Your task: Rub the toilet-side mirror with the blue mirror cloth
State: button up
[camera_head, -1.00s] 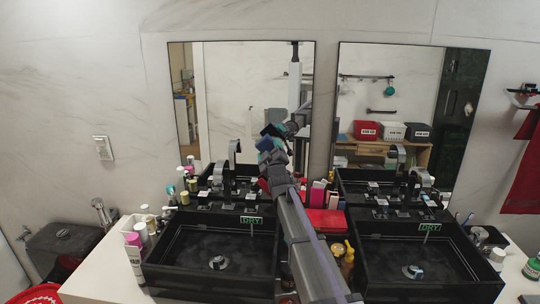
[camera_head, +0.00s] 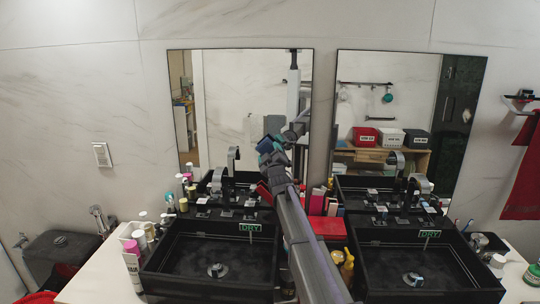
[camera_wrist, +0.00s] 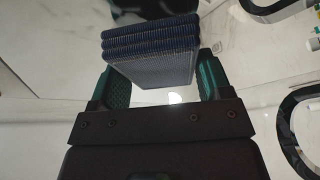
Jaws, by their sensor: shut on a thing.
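The toilet-side mirror (camera_head: 225,100) is the left of two wall mirrors, on the side of the grey toilet tank (camera_head: 62,252). My gripper (camera_head: 270,148) is in front of its lower right part, and my arm is reflected in it. In the wrist view my gripper (camera_wrist: 160,82) is shut on the folded, ribbed blue mirror cloth (camera_wrist: 150,42), which sticks out beyond the teal fingers. In the head view the cloth is too small to make out clearly. I cannot tell whether the cloth touches the glass.
Two black vessel sinks (camera_head: 160,275) (camera_head: 455,290) with tall faucets (camera_head: 232,165) stand below the mirrors. Bottles and tubes (camera_head: 133,268) crowd the counter at left. A red box (camera_head: 327,228) and several small items sit between the sinks. The right mirror (camera_head: 400,75) is clear of my arm.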

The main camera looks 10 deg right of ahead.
jog(key=shift+w+d, duration=0.25)
jog(key=shift+w, duration=0.65)
jog(key=shift+s+d, duration=0.3)
jog(key=shift+d, duration=0.7)
jog(key=shift+s+d, duration=0.3)
jog(key=shift+d, duration=0.65)
jog(key=shift+w, duration=0.2)
jog(key=shift+w+a, duration=0.2)
jog(key=shift+a, duration=0.8)
jog(key=shift+w+a, duration=0.2)
jog(key=shift+a, duration=0.8)
jog(key=shift+s, duration=0.15)
jog(key=shift+s+a+r, duration=0.1)
jog(key=shift+s+a, duration=0.15)
jog(key=shift+s, duration=0.7)
jog(key=shift+s+a+f, duration=0.1)
jog(key=shift+s+a, duration=0.15)
jog(key=shift+s, duration=0.65)
jog(key=shift+s+a+r, duration=0.1)
jog(key=shift+s+a, duration=0.15)
jog(key=shift+s, duration=0.7)
jog(key=shift+s, duration=0.1)
